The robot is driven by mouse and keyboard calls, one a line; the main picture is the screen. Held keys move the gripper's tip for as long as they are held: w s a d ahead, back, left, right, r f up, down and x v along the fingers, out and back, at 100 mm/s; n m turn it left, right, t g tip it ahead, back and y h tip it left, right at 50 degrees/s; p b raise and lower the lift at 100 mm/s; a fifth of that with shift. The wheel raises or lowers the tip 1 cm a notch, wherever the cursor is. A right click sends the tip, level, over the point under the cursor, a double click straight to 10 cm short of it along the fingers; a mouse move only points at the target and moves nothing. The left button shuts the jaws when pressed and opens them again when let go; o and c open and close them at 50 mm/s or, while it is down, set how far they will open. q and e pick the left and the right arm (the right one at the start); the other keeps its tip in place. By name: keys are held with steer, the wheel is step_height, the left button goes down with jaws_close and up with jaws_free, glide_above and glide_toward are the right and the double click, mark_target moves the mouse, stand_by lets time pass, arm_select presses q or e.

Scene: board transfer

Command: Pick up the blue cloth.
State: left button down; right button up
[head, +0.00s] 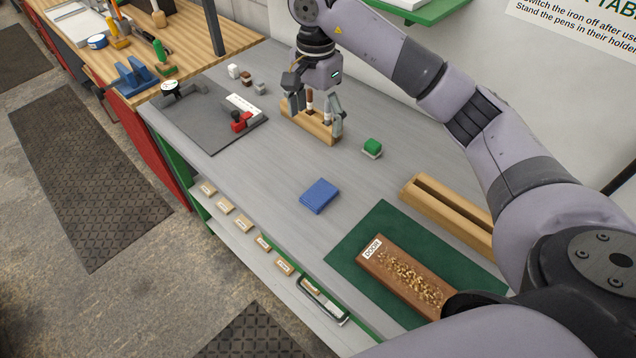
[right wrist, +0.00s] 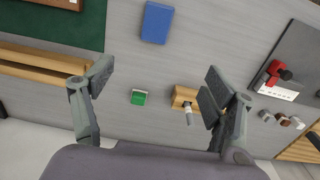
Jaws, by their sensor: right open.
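The blue cloth (head: 319,196) is a small folded rectangle lying flat on the grey table, left of the green mat. It also shows at the top of the right wrist view (right wrist: 157,22), beyond the fingertips. My right gripper (head: 316,104) is open and empty above the back of the table. In the head view it overlaps the wooden pen holder, up and left of the cloth and apart from it. In the right wrist view its fingers (right wrist: 155,88) are spread wide with nothing between them at the tips. My left gripper is not in view.
The wooden pen holder (head: 318,130) holds upright pens. A green-topped block (head: 372,147) sits right of it. Bare table surrounds the cloth.

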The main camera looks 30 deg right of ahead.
step_height(320, 180, down, 3)
steer(key=s+b, duration=0.1)
steer(key=b, duration=0.2)
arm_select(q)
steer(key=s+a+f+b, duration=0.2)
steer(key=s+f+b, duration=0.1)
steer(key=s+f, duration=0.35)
arm_select(e)
steer(key=p, duration=0.4)
glide_above(319, 192)
steer(key=f, duration=1.4)
steer(key=shift+w+a+f, duration=0.2)
steer(key=shift+w+f, duration=0.05)
steer(key=shift+f, duration=0.1)
steer(key=f+p, duration=0.2)
steer(key=f, duration=0.1)
steer(key=f+p, duration=0.1)
steer(key=f, duration=0.1)
steer(key=shift+s+d+f, duration=0.1)
steer(key=shift+s+d, duration=0.05)
steer(key=shift+s, duration=0.2)
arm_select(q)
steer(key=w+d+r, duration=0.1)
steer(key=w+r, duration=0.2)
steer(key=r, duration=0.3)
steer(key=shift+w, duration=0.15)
arm_select(e)
steer(key=shift+f, duration=0.25)
